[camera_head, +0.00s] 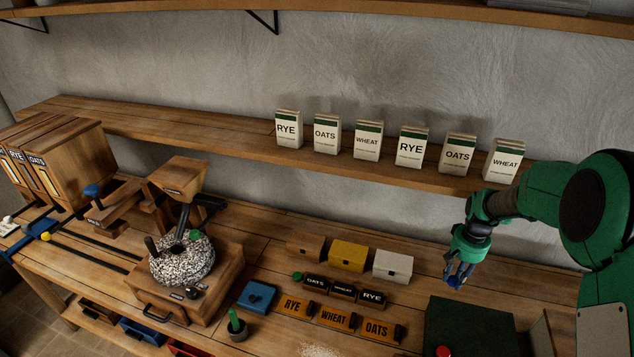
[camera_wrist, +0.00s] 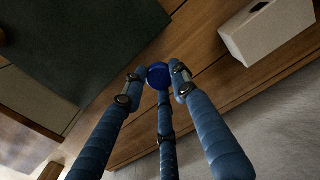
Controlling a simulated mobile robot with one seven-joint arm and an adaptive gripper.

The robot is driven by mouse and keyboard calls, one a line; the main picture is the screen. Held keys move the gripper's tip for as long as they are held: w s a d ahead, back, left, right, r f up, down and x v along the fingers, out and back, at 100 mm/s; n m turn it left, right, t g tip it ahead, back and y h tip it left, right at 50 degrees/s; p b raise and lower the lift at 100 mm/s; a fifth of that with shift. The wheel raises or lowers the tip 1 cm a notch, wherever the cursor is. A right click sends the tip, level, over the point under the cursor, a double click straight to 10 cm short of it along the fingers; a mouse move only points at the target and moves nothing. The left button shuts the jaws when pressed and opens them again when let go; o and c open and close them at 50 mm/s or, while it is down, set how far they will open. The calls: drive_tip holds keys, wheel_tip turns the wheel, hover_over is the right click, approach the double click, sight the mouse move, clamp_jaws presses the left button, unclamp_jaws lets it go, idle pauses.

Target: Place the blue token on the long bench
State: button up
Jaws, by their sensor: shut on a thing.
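My gripper (camera_head: 459,276) hangs over the right part of the long bench (camera_head: 275,238), between the white box and the dark green block. In the wrist view my gripper (camera_wrist: 158,78) has its three blue fingers closed around the blue token (camera_wrist: 158,72), a small round disc at the fingertips. Wooden boards of the bench show beneath it. In the head view the token is hard to tell apart from the blue fingers. I cannot tell the exact gap between token and bench.
A white box (camera_head: 393,266) and a yellow box (camera_head: 347,256) stand left of my gripper. A dark green block (camera_head: 470,325) lies in front. A millstone (camera_head: 182,262), a blue tray (camera_head: 257,297) and label blocks (camera_head: 338,319) occupy the bench leftward. Paper bags (camera_head: 411,147) line the shelf behind.

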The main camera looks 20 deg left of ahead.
drive_tip(key=w+a+n, duration=0.2)
drive_tip(key=a, duration=1)
drive_tip(key=n+b, duration=0.5)
drive_tip(key=b, duration=0.2)
hover_over(287, 282)
wheel_tip(287, 282, down, 3)
drive_tip(key=shift+f, duration=0.2)
drive_tip(key=shift+f, duration=3.15)
drive_tip(key=shift+f+b, duration=0.6)
drive_tip(key=shift+f, duration=1.25)
